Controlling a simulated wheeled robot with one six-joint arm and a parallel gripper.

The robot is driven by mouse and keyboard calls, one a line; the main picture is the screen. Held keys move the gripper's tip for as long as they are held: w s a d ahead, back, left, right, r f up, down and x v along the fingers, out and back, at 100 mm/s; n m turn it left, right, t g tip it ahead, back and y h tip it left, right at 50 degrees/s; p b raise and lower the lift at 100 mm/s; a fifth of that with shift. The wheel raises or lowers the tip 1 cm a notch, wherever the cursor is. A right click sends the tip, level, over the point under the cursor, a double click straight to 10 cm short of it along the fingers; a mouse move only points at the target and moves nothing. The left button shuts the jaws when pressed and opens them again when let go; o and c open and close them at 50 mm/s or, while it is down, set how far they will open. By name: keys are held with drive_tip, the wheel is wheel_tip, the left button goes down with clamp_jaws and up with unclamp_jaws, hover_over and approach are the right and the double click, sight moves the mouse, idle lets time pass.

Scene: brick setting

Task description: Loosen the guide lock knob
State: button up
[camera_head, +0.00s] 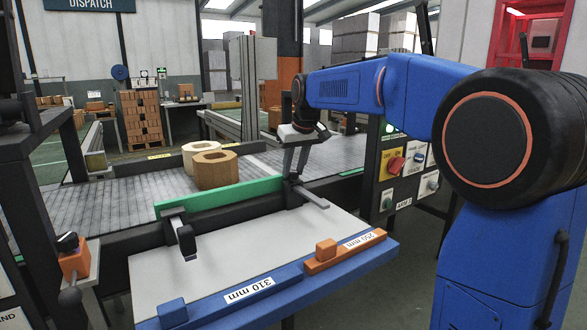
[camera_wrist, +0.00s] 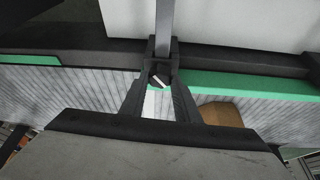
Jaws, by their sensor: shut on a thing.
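The guide lock knob (camera_wrist: 158,80) is small and dark with a white mark, seen between my fingertips in the wrist view. My gripper (camera_wrist: 160,72) points down over it, with a finger on each side, shut on it. In the head view my gripper (camera_head: 293,175) is at the right end of the green guide (camera_head: 220,197), and its fingers mostly hide the knob. A grey bar (camera_head: 312,196) runs out from under the fingertips towards the white board. The guide also shows in the wrist view (camera_wrist: 245,83).
Another dark clamp (camera_head: 187,240) is at the guide's left end. Blue and orange bars (camera_head: 345,252) edge the white board (camera_head: 235,250). A control panel (camera_head: 405,170) is right.

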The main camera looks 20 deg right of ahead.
drive_tip(key=n, duration=0.2)
drive_tip(key=n+y, duration=0.1)
drive_tip(key=n, duration=0.1)
drive_tip(key=shift+w+d+y, duration=0.15)
drive_tip(key=shift+d+y, duration=0.05)
drive_tip(key=shift+y, duration=0.1)
drive_tip(key=n+g, duration=0.1)
drive_tip(key=n, duration=0.1)
drive_tip(key=n+y, duration=0.1)
drive_tip(key=n, duration=0.2)
drive_tip(key=shift+g, duration=0.4)
drive_tip(key=o, duration=1)
drive_tip(key=shift+d, duration=0.1)
drive_tip(key=shift+o, duration=0.2)
drive_tip(key=shift+r, duration=0.1)
drive_tip(key=v, duration=1.7)
drive_tip(key=shift+d, duration=0.25)
